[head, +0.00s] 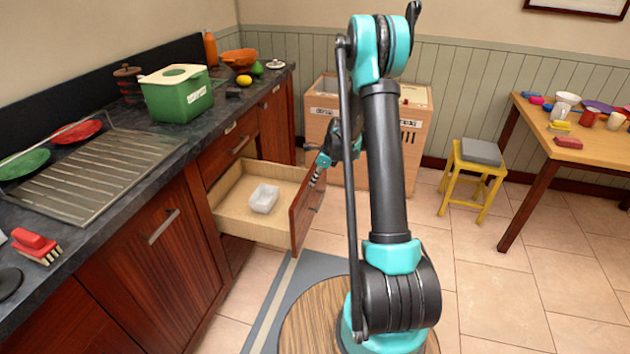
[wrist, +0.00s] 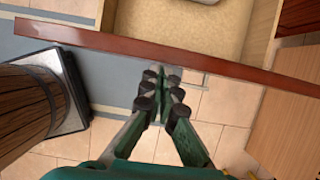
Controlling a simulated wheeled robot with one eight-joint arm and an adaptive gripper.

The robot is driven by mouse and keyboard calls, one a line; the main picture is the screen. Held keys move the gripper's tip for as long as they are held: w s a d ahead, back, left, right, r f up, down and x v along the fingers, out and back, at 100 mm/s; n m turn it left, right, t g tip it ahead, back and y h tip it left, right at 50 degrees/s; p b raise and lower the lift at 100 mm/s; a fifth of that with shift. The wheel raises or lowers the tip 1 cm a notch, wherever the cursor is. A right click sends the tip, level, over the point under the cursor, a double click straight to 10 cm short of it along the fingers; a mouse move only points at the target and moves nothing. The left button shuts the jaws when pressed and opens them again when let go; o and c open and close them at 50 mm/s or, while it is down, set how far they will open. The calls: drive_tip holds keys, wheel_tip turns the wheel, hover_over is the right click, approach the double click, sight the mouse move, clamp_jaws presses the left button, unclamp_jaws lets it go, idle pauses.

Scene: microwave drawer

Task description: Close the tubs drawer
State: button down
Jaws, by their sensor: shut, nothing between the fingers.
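The tubs drawer (head: 243,207) stands pulled out from the dark wood counter, with one clear plastic tub (head: 263,198) inside. Its reddish-brown front panel (head: 301,222) faces my arm. In the wrist view the top edge of the front panel (wrist: 120,45) crosses the picture, with part of the pale drawer floor (wrist: 190,22) beyond it. My gripper (head: 316,181) is at the outer side of the front panel, near its top edge. It also shows in the wrist view (wrist: 160,85), with its fingers together and empty. I cannot tell whether the fingertips touch the panel.
A green box (head: 177,95) and a dish rack (head: 85,175) stand on the counter. A wooden cabinet (head: 408,150) is behind my arm. A yellow stool (head: 473,175) and a table (head: 590,150) stand at the right. The tiled floor between is clear.

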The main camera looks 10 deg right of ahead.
drive_tip(key=w+a, duration=0.4)
drive_tip(key=a, duration=0.5)
drive_tip(key=w+a, duration=0.5)
drive_tip(key=a, duration=0.5)
drive_tip(key=w+a, duration=0.4)
drive_tip(key=a, duration=0.5)
drive_tip(key=shift+w+a, duration=0.25)
drive_tip(key=shift+a, duration=0.05)
